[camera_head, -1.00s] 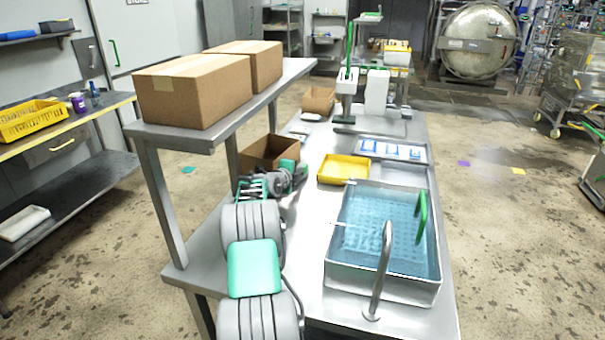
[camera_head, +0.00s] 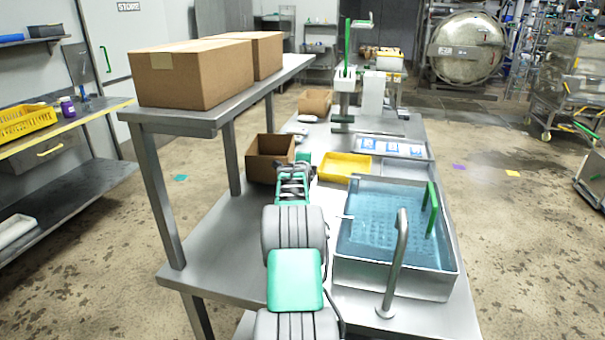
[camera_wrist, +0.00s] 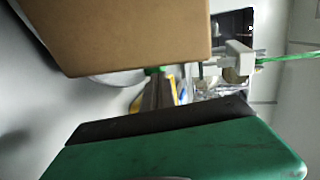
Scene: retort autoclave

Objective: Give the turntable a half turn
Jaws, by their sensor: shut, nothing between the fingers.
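An open brown carton (camera_head: 268,160) stands on the steel bench beside my gripper. In the wrist view the carton (camera_wrist: 130,35) fills the upper left, close to the camera. A pale, rounded edge (camera_wrist: 118,78) shows beneath it there, which may be the turntable; most of it is hidden. In the head view I cannot make out the turntable. My gripper (camera_head: 303,160) is just right of the carton, partly hidden by my arm. It is shut and empty. I cannot tell whether it touches the carton.
A yellow tray (camera_head: 345,166) and a water-filled sink (camera_head: 440,283) with a tap lie to the right. Behind stand a green-handled device (camera_head: 345,88) and another carton (camera_head: 315,101). A raised shelf (camera_head: 196,122) with large boxes (camera_head: 195,80) overhangs the left side.

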